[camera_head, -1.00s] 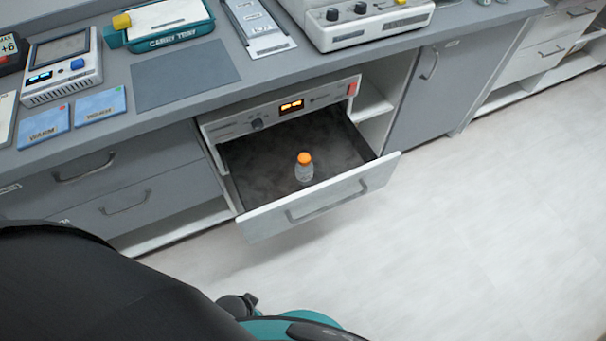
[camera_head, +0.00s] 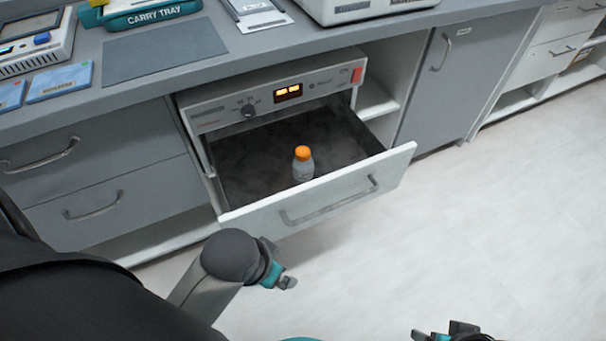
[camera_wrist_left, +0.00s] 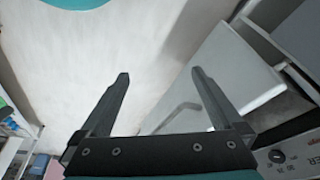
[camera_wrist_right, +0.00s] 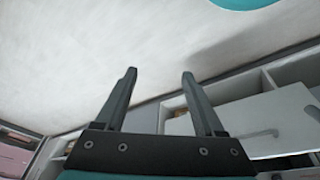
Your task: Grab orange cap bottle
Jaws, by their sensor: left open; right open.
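The bottle with the orange cap (camera_head: 302,166) stands upright inside the open drawer (camera_head: 240,178), near its front panel. The bottle body is pale and partly see-through. My left gripper (camera_wrist_left: 160,82) is open and empty in the left wrist view, with the drawer front beyond its right finger. In the head view the left arm's end (camera_head: 286,282) is in front of and below the drawer, apart from the bottle. My right gripper (camera_wrist_right: 160,75) is open and empty; it shows only partly at the bottom edge of the head view (camera_head: 450,334). Neither wrist view shows the bottle.
The drawer front with its handle (camera_head: 330,204) stands between my arms and the bottle. The worktop above holds a carry tray (camera_head: 150,14), a grey mat (camera_head: 165,52) and devices. A cabinet door (camera_head: 450,75) is at the right. The floor (camera_head: 480,210) is clear.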

